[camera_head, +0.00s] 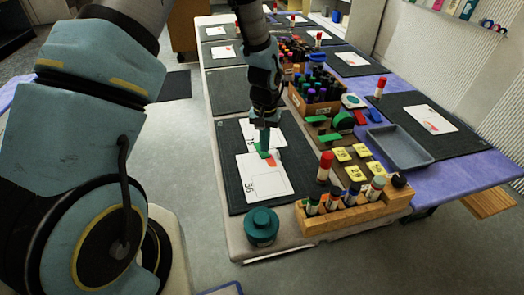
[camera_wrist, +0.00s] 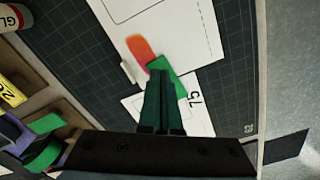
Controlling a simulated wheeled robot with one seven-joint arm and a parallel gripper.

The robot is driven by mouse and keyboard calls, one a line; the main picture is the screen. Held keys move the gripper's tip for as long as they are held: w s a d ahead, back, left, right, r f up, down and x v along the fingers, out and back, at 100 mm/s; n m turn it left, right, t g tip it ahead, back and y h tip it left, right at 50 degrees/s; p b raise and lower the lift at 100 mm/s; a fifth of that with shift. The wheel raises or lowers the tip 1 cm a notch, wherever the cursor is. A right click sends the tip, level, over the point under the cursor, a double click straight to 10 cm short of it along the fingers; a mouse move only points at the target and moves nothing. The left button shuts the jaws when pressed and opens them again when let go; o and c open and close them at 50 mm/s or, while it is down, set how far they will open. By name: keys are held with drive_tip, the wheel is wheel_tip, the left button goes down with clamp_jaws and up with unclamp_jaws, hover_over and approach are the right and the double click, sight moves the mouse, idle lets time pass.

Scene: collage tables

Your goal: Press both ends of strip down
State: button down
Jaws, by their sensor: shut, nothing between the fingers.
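A small green strip (camera_wrist: 172,78) lies at the edges of two white sheets, right at my fingertips in the wrist view. An orange-red rounded piece (camera_wrist: 139,47) lies just beyond its end on the larger sheet (camera_wrist: 175,30). I cannot tell whether the tips press on the strip.
The sheets lie on a dark cutting mat (camera_head: 235,150). A teal jar (camera_head: 261,227) stands at the near edge. A wooden rack (camera_head: 350,212) of bottles, a red-and-white glue stick (camera_head: 325,167) and a grey tray (camera_head: 398,148) are to the right.

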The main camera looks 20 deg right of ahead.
drive_tip(key=shift+f+b, duration=0.5)
drive_tip(key=shift+f, duration=0.3)
drive_tip(key=shift+r, duration=0.25)
idle(0.4)
wheel_tip(320, 180, up, 7)
drive_tip(key=p, duration=0.5)
drive_tip(key=shift+f, duration=0.15)
